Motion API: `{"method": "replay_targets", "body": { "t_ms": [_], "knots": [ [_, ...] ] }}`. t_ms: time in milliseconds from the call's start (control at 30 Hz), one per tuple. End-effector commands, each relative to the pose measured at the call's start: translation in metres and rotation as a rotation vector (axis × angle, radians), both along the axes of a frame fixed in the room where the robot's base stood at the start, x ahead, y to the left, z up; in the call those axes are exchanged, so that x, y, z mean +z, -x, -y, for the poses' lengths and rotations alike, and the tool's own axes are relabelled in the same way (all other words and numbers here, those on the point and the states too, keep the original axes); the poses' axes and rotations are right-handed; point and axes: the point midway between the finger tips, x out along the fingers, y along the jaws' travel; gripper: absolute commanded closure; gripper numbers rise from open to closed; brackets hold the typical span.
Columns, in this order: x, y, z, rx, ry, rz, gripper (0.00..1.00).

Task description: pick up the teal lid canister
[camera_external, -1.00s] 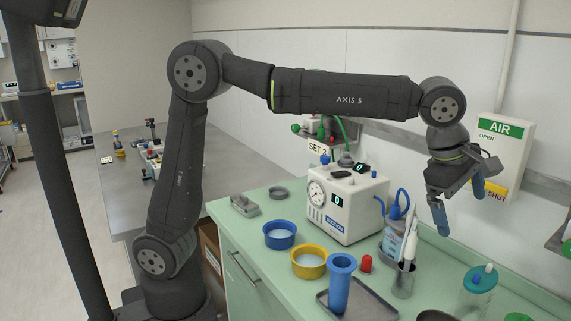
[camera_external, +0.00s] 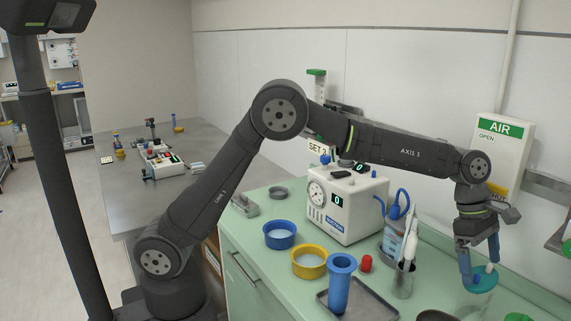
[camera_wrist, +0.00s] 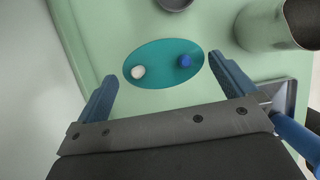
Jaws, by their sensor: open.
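The teal lid canister (camera_external: 482,281) stands on the green counter at the right, with a white knob and a blue knob on its lid. The wrist view shows its teal lid (camera_wrist: 160,72) from above, between and just ahead of my fingertips. My gripper (camera_external: 479,272) is open, pointing down, with its blue fingers on either side of the lid in the external view. In the wrist view my gripper (camera_wrist: 160,82) has a finger at each side of the lid. I cannot tell whether the fingers touch it. The canister's body is mostly hidden.
A metal cup with tools (camera_external: 404,279) stands left of the canister. A blue cylinder (camera_external: 341,285) stands on a grey tray (camera_external: 378,309). A red cap (camera_external: 366,263), yellow bowl (camera_external: 309,262) and blue bowl (camera_external: 280,235) stand farther left. The wall is close behind.

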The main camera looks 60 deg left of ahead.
Motion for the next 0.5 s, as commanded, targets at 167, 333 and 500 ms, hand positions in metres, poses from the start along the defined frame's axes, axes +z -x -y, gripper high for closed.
{"method": "replay_targets", "body": {
  "t_ms": [167,333,500],
  "knots": [
    [-0.017,0.001,0.006,0.000,-0.002,-0.002,0.00],
    [-0.041,0.002,0.016,-0.001,-0.002,-0.002,0.00],
    [-0.048,0.002,0.020,-0.001,0.001,0.000,0.00]
  ]
}}
